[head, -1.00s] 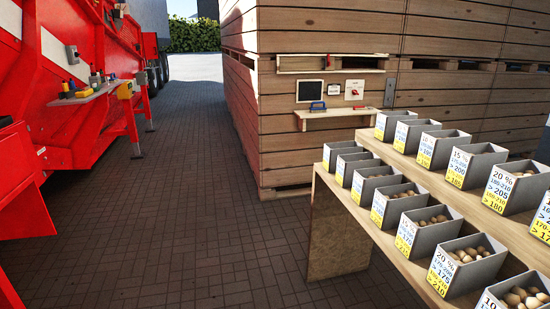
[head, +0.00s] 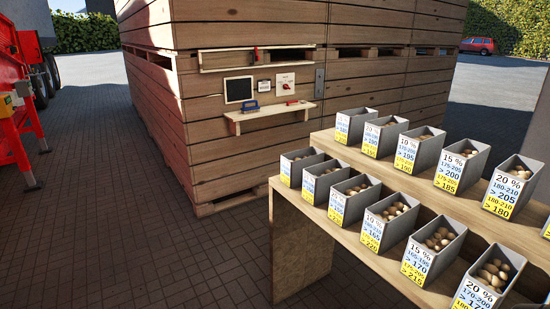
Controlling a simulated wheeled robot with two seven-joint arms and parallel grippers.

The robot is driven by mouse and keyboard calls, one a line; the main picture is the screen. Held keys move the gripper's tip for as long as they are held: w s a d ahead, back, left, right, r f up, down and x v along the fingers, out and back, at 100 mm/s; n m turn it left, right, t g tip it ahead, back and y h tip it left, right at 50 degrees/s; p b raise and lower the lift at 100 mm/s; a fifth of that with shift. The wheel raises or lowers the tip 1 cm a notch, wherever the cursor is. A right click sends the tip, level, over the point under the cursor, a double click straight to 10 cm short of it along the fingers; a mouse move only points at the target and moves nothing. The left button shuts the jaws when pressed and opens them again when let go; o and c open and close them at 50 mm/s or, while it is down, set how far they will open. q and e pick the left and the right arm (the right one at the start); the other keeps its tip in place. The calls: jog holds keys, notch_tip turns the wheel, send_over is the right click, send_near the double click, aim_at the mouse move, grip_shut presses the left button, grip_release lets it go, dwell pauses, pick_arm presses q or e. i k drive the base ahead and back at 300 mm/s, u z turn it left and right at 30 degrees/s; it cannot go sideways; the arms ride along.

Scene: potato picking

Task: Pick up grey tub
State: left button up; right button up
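Several grey tubs with white, blue and yellow number labels stand in two stepped rows on a wooden stand in the head view. The front row runs from a tub at the far left end (head: 301,166) to a 20 % tub (head: 489,281) at the lower right. Most tubs show potatoes (head: 439,238) inside. Neither of my grippers is in view.
The wooden stand (head: 301,250) fills the right side. Behind it is a tall stack of wooden crates (head: 240,150) with a small shelf (head: 268,115). A red machine (head: 12,105) is at the left edge. The paved floor (head: 120,230) at left is clear.

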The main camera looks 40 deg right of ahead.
aim_at(293, 164)
jog(key=i, duration=1.55)
jog(key=z, duration=2.05)
